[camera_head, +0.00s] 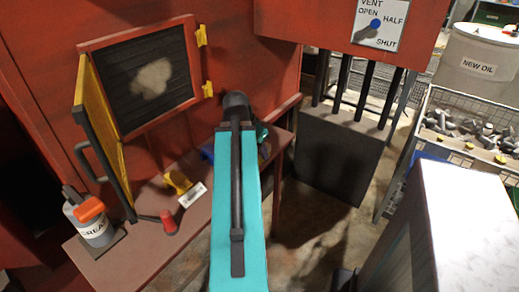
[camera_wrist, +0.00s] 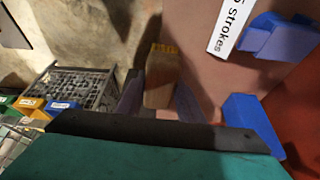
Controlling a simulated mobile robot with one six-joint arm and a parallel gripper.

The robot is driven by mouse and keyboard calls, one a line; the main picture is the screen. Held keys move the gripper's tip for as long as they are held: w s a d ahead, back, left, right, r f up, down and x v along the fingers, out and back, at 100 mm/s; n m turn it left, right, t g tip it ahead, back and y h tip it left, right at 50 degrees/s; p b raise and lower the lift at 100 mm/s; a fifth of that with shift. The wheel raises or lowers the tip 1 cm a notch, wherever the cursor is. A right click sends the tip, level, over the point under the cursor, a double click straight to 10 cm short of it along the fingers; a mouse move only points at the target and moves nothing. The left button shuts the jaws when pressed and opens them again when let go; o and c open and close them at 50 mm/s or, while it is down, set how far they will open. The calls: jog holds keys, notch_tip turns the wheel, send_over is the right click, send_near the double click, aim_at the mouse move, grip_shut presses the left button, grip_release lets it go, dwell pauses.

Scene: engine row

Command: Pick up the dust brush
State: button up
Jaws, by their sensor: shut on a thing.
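The dust brush (camera_wrist: 162,82) shows in the wrist view as a brown wooden block with a yellowish bristle edge at its far end. My gripper (camera_wrist: 158,98) has its two dark fingers on either side of the brush and is shut on it. In the head view my arm covers the gripper and brush, above the right end of the reddish-brown bench (camera_head: 130,262). I cannot tell whether the brush touches the bench.
A grease can (camera_head: 95,228), a red cone-shaped piece (camera_head: 168,222) and a yellow bracket (camera_head: 178,182) are on the bench. An open yellow door (camera_head: 103,135) stands left of a dark panel (camera_head: 155,80). Blue holders (camera_wrist: 280,40) lie close right of the gripper. Wire bins (camera_head: 470,125) stand right.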

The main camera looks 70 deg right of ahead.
jog(key=shift+a+f+b, duration=0.15)
jog(key=shift+f+b, duration=0.05)
jog(key=shift+b, duration=0.5)
jog(key=a+b, duration=0.1)
jog(key=b, duration=0.2)
jog(key=a+b, duration=0.1)
jog(key=b, duration=0.2)
jog(key=shift+s, duration=0.3)
jog(key=b, duration=0.1)
jog(key=a+b, duration=0.2)
jog(key=b, duration=0.1)
jog(key=shift+s+a+r, duration=0.25)
jog(key=shift+s+r, duration=0.1)
jog(key=o, duration=0.4)
jog(key=shift+c, duration=1.3)
